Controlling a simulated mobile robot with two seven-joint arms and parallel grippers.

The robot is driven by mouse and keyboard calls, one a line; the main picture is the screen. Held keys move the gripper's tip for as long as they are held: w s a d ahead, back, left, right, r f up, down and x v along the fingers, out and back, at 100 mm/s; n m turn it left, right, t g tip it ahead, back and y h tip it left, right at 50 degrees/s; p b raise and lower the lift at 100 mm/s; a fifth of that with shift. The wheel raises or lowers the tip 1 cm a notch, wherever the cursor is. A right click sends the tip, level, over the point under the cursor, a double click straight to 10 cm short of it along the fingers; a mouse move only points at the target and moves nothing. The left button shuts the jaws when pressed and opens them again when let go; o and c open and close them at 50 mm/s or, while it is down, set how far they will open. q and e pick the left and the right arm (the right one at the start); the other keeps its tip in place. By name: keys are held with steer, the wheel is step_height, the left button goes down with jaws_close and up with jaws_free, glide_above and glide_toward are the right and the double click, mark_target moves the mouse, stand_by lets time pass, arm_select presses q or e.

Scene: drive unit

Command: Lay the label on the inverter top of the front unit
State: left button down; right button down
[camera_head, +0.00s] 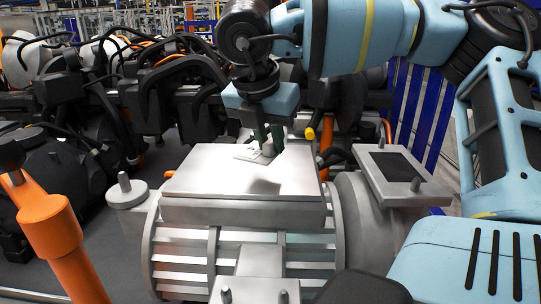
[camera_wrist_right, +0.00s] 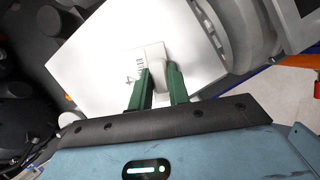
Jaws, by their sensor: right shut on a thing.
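The front unit (camera_head: 240,250) is a grey ribbed drive body with a flat pale inverter top (camera_head: 210,182). My right gripper (camera_head: 267,147) is over the far part of that top, pointing down, with dark green fingers. It is shut on the label (camera_head: 247,154), a small white piece with dark marks. In the right wrist view the label (camera_wrist_right: 146,62) sticks out past the fingertips (camera_wrist_right: 160,80) over the pale inverter top (camera_wrist_right: 110,35). I cannot tell whether the label touches the surface. My left gripper is not in view.
Black drive units with hoses and cables (camera_head: 165,85) stand behind and to the left. An orange post (camera_head: 50,225) rises at the front left. A grey box with a dark panel (camera_head: 395,168) sits right of the top. The near part of the inverter top is clear.

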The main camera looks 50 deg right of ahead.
mark_target(269, 155)
steer(key=shift+f, duration=1.9)
steer(key=shift+f, duration=0.15)
steer(key=c, duration=1.3)
jaws_free()
